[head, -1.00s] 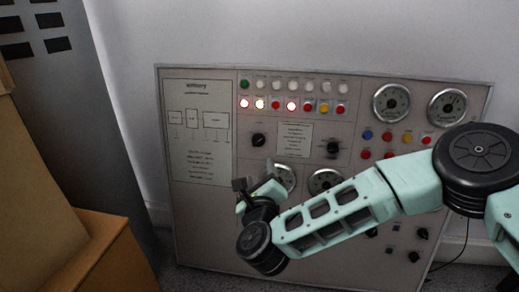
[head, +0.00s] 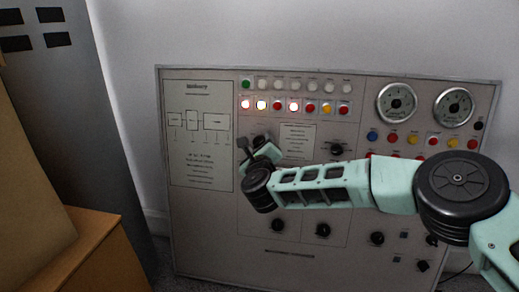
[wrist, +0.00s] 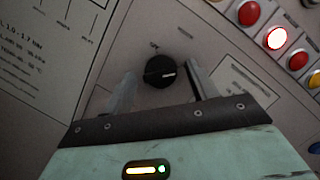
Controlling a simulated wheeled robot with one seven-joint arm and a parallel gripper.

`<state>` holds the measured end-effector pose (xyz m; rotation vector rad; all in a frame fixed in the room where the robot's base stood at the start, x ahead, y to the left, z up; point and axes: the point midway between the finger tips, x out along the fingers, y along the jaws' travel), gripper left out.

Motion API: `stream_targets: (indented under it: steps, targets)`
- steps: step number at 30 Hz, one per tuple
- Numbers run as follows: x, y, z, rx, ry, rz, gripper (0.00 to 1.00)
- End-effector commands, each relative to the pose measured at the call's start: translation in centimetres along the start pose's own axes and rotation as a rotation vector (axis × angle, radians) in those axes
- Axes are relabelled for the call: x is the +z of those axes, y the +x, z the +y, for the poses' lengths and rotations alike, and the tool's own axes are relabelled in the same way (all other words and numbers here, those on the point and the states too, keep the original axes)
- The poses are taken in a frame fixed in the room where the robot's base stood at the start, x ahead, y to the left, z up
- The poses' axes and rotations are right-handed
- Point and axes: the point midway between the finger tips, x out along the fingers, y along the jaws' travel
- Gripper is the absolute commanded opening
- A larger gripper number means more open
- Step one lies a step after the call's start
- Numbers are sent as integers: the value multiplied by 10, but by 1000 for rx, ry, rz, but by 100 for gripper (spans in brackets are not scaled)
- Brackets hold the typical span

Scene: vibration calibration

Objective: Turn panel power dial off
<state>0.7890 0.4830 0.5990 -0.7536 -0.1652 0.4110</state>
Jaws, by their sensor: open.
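A black round dial (wrist: 160,71) with a white pointer line shows in the wrist view, on the grey panel (head: 205,225). The pointer line points to the right in that view. The dial sits between the two fingers of my gripper, which are apart on either side of it and do not visibly touch it. In the head view my gripper (head: 251,149) is at the panel's left-centre, below the lit buttons. It is open and empty. In that view the gripper partly hides the dial, and the small label above the dial is hard to read.
Several coloured buttons (head: 309,108) run above, some lit. Another black dial (head: 337,149) is to the right, with more knobs below. Round gauges (head: 397,102) are at upper right. A cardboard box (head: 95,250) and a grey cabinet (head: 70,110) stand at left.

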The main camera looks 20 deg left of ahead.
Motion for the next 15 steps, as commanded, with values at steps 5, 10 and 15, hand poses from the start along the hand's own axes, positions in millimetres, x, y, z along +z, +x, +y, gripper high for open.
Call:
stream_targets:
  steps: [5,10,15]
  targets:
    - [0,1,0,0,0,0,58]
    - [0,1,0,0,0,0,38]
    - [0,1,0,0,0,0,14]
